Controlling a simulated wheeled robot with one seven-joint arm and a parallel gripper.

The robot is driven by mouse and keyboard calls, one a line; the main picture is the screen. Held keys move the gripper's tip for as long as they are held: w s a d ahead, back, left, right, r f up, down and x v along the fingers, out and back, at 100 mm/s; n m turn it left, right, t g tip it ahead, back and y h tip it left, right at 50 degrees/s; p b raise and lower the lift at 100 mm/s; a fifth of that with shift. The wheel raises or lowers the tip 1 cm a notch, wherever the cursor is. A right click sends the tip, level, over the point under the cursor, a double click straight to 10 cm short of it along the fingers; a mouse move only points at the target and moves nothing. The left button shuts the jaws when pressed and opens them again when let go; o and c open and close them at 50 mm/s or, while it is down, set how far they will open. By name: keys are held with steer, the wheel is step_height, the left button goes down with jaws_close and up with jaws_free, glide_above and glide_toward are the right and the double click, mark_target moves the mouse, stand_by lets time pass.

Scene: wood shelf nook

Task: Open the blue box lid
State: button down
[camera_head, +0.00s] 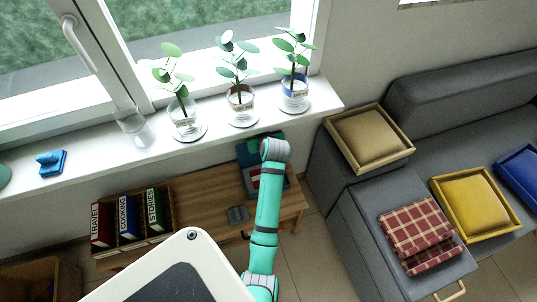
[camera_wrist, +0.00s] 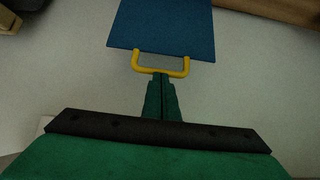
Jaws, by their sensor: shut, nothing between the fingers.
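In the wrist view, a flat blue panel (camera_wrist: 162,28), which looks like the box lid, has a yellow U-shaped handle (camera_wrist: 150,71) on its near edge. My gripper (camera_wrist: 160,80) has its green fingers together, with their tips at the handle's bar. Nothing is between them, and I cannot tell whether they touch the handle. In the head view, a dark blue box (camera_head: 247,152) on the wooden bench is partly hidden behind my arm. The handle and my gripper are hidden there. I cannot tell how far the lid is open.
The windowsill (camera_head: 93,163) above carries potted plants, a glass (camera_head: 133,129) and a blue item (camera_head: 52,163). A grey sofa (camera_head: 362,240) stands close on the right.

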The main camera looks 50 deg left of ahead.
steer(key=v, duration=1)
steer(key=shift+s+d, duration=0.4)
steer(key=shift+d, duration=0.05)
stand_by(0.6)
steer(key=s+d+f+m+t+h, duration=0.1)
steer(key=d+f+m+t+h, duration=0.25)
steer(key=d, duration=0.95)
steer(key=s+d+f+m+t, duration=0.2)
steer(key=d+f+m+t, duration=0.3)
steer(key=d, duration=0.9)
steer(key=s+d+r+m+h, duration=0.2)
steer(key=s+d+h, duration=0.1)
steer(key=s+d, duration=0.65)
steer(key=s+d+r+m+t+h, duration=0.2)
steer(key=s+d+r+m+t, duration=0.1)
steer(key=s+d+r, duration=0.4)
step_height(320, 180, up, 3)
steer(key=shift+s+d+f, duration=0.15)
steer(key=shift+s+d, duration=0.2)
steer(key=shift+s, duration=0.75)
